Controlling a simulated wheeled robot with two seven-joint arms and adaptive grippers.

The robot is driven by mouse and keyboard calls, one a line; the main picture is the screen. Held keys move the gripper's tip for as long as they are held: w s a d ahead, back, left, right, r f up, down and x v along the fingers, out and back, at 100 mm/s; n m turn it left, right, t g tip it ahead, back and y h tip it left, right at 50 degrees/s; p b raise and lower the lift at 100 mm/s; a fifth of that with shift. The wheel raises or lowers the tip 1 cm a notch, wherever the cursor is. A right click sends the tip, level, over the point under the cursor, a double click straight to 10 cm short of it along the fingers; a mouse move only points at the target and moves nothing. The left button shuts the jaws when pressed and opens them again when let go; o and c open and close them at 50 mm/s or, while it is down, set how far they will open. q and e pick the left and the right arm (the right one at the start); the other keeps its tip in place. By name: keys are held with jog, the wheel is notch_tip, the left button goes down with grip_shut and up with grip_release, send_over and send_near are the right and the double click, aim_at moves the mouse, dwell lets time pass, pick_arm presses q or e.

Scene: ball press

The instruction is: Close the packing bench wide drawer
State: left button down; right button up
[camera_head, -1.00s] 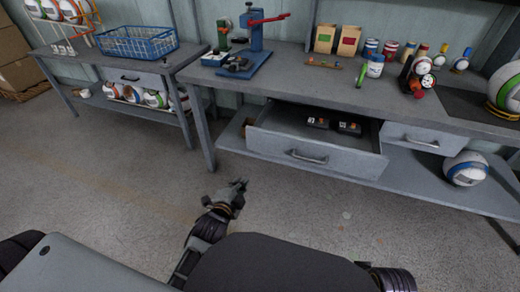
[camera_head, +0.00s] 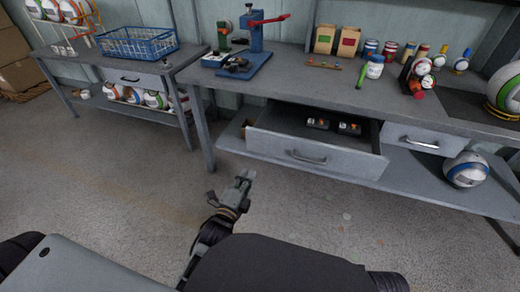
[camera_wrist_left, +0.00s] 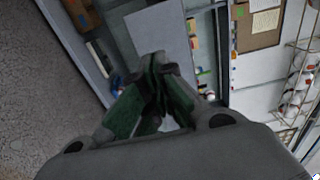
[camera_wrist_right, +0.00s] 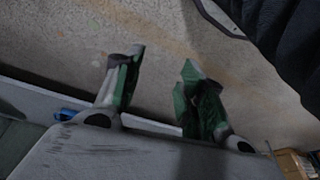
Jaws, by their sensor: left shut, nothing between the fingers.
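The wide drawer (camera_head: 270,144) of the packing bench (camera_head: 300,92) is pulled out toward me, with its handle (camera_head: 306,158) on the front face. Two small dark items (camera_head: 333,125) lie inside it. My left gripper (camera_head: 243,178) is in front of and below the drawer's left part, apart from it, with its fingers pointing up toward the bench. In the left wrist view its fingertips (camera_wrist_left: 157,65) meet and hold nothing. My right gripper is not seen in the head view. In the right wrist view its fingers (camera_wrist_right: 160,75) stand apart with nothing between them, above bare floor.
A narrower drawer (camera_head: 423,138) to the right is shut. A ball (camera_head: 466,170) rests on the lower shelf. A blue press (camera_head: 252,45), jars and paper bags stand on the bench top. A side table with a blue basket (camera_head: 138,43) stands left. The floor before the bench is clear.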

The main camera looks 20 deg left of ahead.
pick_arm(q)
jog(key=shift+w, duration=0.2)
jog(key=b, duration=0.2)
send_near(263, 144)
jog(key=shift+w, duration=0.55)
jog(key=shift+w+f+b, duration=0.1)
jog(key=shift+w+b, duration=0.35)
jog(key=shift+w, duration=1.1)
jog(key=shift+w+b, duration=0.35)
jog(key=shift+w, duration=1.1)
pick_arm(e)
jog(key=a+f, duration=0.1)
jog(key=a+f+t+y, duration=0.1)
jog(key=f, duration=0.1)
jog(key=shift+w, duration=0.4)
jog(key=shift+s, duration=0.2)
pick_arm(q)
jog(key=shift+w, duration=0.1)
pick_arm(e)
jog(key=shift+d, duration=0.1)
